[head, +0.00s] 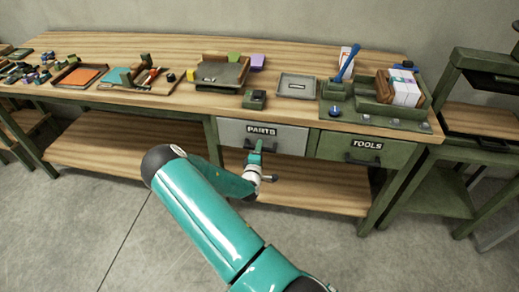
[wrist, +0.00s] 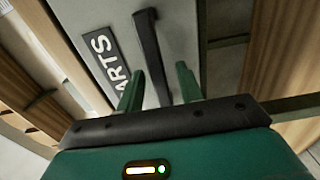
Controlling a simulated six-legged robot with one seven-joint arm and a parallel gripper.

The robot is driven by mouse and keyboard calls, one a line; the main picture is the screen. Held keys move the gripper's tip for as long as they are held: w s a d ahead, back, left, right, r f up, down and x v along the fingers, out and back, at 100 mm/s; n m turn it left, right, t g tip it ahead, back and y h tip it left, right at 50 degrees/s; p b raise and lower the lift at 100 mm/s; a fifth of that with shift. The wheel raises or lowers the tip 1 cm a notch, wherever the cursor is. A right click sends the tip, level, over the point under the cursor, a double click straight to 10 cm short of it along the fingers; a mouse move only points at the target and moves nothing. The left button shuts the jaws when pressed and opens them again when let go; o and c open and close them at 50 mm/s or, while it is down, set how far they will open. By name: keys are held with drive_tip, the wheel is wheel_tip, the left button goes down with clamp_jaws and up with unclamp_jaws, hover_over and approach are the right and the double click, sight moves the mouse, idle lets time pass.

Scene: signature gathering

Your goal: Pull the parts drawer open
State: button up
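The parts drawer (head: 290,139) has a light grey front with a "PARTS" label, under the middle of the workbench top, and looks closed. Its dark bar handle (wrist: 149,45) runs down the wrist view and passes between the two green fingers of my gripper (wrist: 159,80). My gripper is open, with a gap visible on either side of the handle. In the head view my gripper (head: 257,150) is in front of the drawer, just below the label, and hides part of the handle. I cannot tell whether a finger touches the handle.
The green tools drawer (head: 335,147) with its own handle is just right. The wooden benchtop (head: 130,46) carries trays, boxes and small parts. A wooden lower shelf (head: 310,190) lies below the drawers. The floor (head: 80,225) in front is clear. Another green bench stands at the right.

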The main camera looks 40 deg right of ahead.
drive_tip(key=shift+w+d, duration=0.2)
drive_tip(key=shift+d, duration=0.1)
clamp_jaws()
drive_tip(key=shift+a, duration=0.1)
